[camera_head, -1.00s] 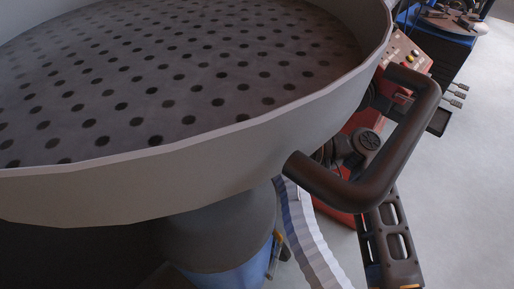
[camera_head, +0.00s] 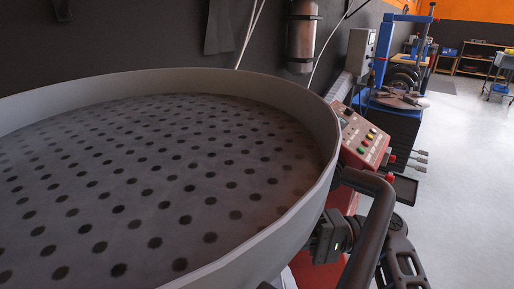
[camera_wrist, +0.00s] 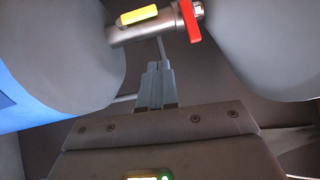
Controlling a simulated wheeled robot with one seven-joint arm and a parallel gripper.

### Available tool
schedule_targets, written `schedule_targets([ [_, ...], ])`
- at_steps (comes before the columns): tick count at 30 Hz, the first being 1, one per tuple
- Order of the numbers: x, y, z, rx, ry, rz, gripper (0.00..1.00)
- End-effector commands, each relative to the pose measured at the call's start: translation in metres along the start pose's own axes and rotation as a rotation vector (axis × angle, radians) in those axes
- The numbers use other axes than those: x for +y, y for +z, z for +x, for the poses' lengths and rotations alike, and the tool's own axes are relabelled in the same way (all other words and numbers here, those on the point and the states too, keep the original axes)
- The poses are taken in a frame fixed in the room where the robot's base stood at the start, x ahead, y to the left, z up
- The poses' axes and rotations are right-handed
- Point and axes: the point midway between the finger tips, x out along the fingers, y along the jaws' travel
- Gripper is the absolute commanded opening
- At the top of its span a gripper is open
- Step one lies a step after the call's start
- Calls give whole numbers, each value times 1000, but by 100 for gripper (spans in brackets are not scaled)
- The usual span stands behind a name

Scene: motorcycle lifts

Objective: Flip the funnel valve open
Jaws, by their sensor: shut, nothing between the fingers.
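The funnel (camera_head: 90,83) is a wide grey pan with a perforated plate, filling the left of the head view. In the wrist view a short metal pipe (camera_wrist: 150,32) carries the valve's red handle (camera_wrist: 189,20), lying across the pipe, and a yellow piece (camera_wrist: 139,15) lying along it. My gripper (camera_wrist: 157,68) is shut and empty, its fingers pointing toward the pipe, below and left of the red handle. I see a gap to the handle; the exact distance is unclear. The head view hides the valve behind the funnel rim.
Rounded grey bodies (camera_wrist: 60,50) (camera_wrist: 265,45) flank the pipe, with a blue surface (camera_wrist: 25,100) at left. A black tubular handle (camera_head: 372,230) sticks out beside the funnel. A red control box (camera_head: 363,140) and blue workstation (camera_head: 388,125) stand behind. Floor at right (camera_head: 460,190) is clear.

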Motion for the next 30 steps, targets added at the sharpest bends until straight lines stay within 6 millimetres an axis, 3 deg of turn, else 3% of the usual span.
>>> schedule_targets([
  [4,34,9,8,104,41,33,0],
  [8,83,25,13,273,124,62,0],
  [12,132,49,10,457,239,69,0],
  [18,183,95,-8,686,423,36,0],
  [24,208,156,-38,886,638,-52,0],
  [30,199,223,-71,1037,865,-202,0],
])
